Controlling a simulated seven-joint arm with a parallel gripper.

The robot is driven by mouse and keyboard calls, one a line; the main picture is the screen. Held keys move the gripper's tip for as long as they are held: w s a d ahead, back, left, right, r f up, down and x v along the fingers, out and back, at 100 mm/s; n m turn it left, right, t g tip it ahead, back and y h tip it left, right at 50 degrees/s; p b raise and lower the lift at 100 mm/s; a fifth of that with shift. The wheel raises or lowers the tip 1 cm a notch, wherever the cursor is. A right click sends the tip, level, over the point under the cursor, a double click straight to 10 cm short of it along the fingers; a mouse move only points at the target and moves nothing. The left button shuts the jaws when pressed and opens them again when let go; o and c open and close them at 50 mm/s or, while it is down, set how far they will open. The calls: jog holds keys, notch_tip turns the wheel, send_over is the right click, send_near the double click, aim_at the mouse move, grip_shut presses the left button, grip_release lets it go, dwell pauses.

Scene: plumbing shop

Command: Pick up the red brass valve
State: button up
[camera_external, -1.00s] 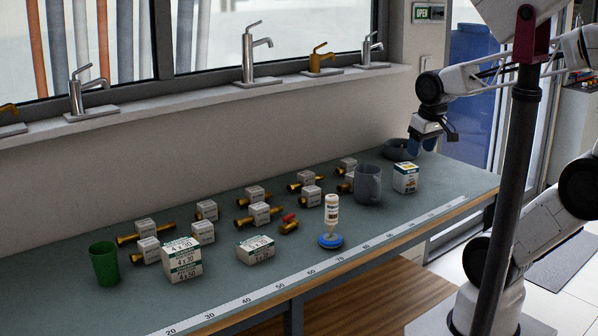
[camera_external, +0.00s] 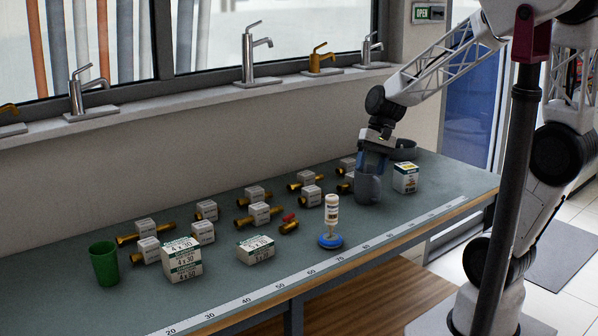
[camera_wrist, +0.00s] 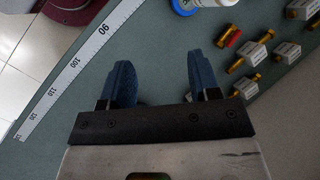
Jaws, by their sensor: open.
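The red brass valve (camera_external: 289,224) lies on the bench, a small brass body with a red handle, left of a white bottle on a blue round base. In the wrist view the valve (camera_wrist: 229,39) shows at the upper right, beyond my fingertips.
The white bottle (camera_external: 332,210) stands between my gripper and the valve. Several brass fittings with white boxes (camera_external: 259,213) lie behind the valve. A white box (camera_external: 405,178) and a dark bowl (camera_external: 403,149) are near the mug. A green cup (camera_external: 104,263) stands at the left.

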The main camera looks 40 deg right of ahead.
jog(key=w+a+f+m+g+y, duration=0.2)
jog(key=w+a+f+m+y, duration=0.2)
jog(key=w+a+f, duration=0.3)
jog(key=m+y, duration=0.4)
jog(key=m, duration=0.2)
send_near(288, 220)
jog(key=shift+s+a+f+t, duration=0.2)
jog(key=shift+a+f+t, duration=0.2)
jog(key=shift+a+f, duration=0.5)
jog(key=shift+x, duration=1.25)
jog(key=shift+a, duration=0.15)
jog(key=shift+x, duration=2.5)
jog(key=shift+r, duration=0.1)
grip_shut()
